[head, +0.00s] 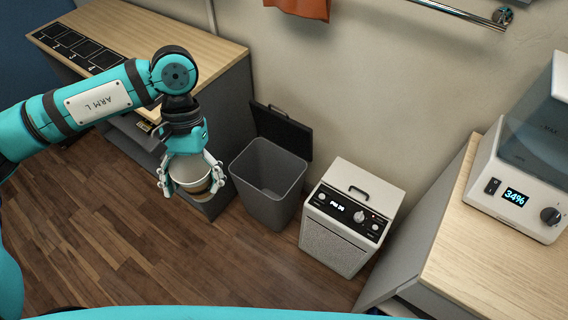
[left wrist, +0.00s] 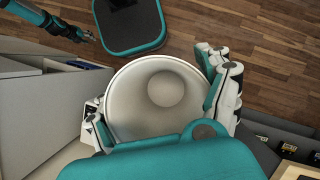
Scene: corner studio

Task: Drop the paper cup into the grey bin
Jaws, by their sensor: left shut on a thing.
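The paper cup (head: 190,172) is white with a brown band, held in my left gripper (head: 191,178), which is shut on it. In the head view the cup hangs in the air left of the grey bin. The left wrist view shows the white cup (left wrist: 152,103) close up, with the gripper fingers (left wrist: 163,100) on both sides of it. The grey bin (head: 268,183) stands on the floor with its dark lid (head: 283,131) up against the wall. Its inside looks empty.
A white box-shaped appliance (head: 350,215) stands right of the bin. A wood-topped cabinet (head: 110,40) is at the back left, with an open drawer below. A counter (head: 500,262) with a white machine (head: 520,180) is at the right. Wood floor (head: 150,250) is clear in front.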

